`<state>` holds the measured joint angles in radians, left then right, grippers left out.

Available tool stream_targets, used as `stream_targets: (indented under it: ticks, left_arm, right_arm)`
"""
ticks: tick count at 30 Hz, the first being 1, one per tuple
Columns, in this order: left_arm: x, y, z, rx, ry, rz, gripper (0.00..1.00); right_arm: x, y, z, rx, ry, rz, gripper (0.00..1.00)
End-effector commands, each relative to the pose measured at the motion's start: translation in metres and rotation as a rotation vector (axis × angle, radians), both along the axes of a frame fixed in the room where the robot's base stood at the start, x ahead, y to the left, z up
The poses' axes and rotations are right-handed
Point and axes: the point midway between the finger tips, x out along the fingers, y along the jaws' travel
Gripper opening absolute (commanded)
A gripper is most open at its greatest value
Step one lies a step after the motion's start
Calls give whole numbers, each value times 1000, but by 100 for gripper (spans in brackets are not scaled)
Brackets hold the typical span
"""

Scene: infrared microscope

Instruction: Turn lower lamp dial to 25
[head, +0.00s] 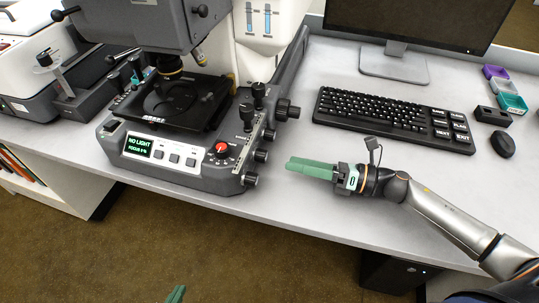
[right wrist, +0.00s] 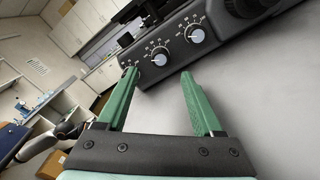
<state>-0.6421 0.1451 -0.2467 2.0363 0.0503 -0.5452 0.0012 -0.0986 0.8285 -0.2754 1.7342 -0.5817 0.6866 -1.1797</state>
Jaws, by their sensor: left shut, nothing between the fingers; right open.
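The microscope (head: 190,178) stands on the desk with a red-centred dial (head: 221,149) on its front panel. Several dark knobs run along its right side, including a front side knob (head: 249,179) and a middle side knob (head: 260,156). The right wrist view shows two scaled dials with pale pointers, a nearer dial (right wrist: 160,57) and a farther dial (right wrist: 196,35). I cannot read which is the lower lamp dial. My right gripper (head: 290,166) is open and empty, right of the side knobs and apart from them; its fingers (right wrist: 159,74) frame the nearer dial. My left gripper (head: 176,292) is shut, only its tip visible.
The display (head: 138,147) reads "NO LIGHT". A keyboard (head: 393,119), mouse (head: 502,144) and monitor (head: 410,22) occupy the right of the desk (head: 300,205). Small coloured trays (head: 512,103) sit at the far right. Desk space around my right gripper is clear.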

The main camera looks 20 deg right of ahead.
Motion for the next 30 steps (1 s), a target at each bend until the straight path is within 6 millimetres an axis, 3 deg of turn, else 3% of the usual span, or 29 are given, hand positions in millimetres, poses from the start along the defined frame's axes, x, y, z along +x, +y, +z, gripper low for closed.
stream_targets:
  ticks: [6, 12, 24, 30]
  left_arm:
    - [0, 0, 3, -1, 0, -1, 0]
    - [0, -1, 4, -1, 0, 0, 0]
    - [0, -1, 4, -2, 0, -1, 0]
    - [0, -1, 3, -1, 2, -1, 0]
  right_arm:
    - [24, 34, 2, 1, -2, 0, 68]
    - [37, 54, 1, 1, -1, 0, 68]
    - [41, 60, 0, -1, 0, -1, 68]
    - [41, 60, 0, -1, 0, -1, 48]
